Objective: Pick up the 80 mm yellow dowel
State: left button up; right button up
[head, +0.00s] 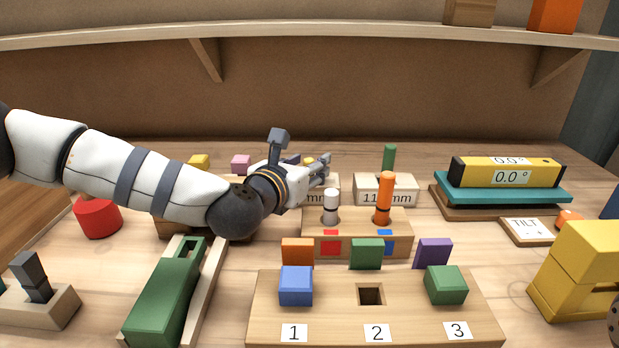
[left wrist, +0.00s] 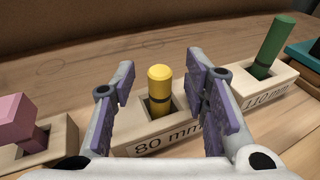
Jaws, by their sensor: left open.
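The yellow dowel (left wrist: 160,88) stands upright in the hole of a wooden block (left wrist: 140,130) labelled 80 mm. In the head view only a bit of yellow (head: 309,161) shows behind my left gripper (head: 322,170). In the left wrist view the open left gripper (left wrist: 160,95) has one finger on each side of the dowel, with gaps visible between the dowel and both fingers. The block's label in the head view is mostly hidden by the gripper. My right gripper is not seen.
A green dowel (left wrist: 271,46) stands in the 110 mm block (left wrist: 262,85) to the right. A pink piece (left wrist: 28,120) stands in a block at left. In front, a stand (head: 357,245) holds a white peg (head: 331,205) and an orange peg (head: 384,197).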

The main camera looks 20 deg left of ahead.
pick_arm(q)
jog(key=shift+w+f, duration=0.25)
jog(key=shift+w, duration=0.35)
jog(key=c, duration=1)
jog(key=shift+o, duration=0.2)
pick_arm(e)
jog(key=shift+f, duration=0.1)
pick_arm(q)
jog(key=shift+r, duration=0.1)
notch_tip(320, 180, up, 28)
jog(key=p, duration=0.3)
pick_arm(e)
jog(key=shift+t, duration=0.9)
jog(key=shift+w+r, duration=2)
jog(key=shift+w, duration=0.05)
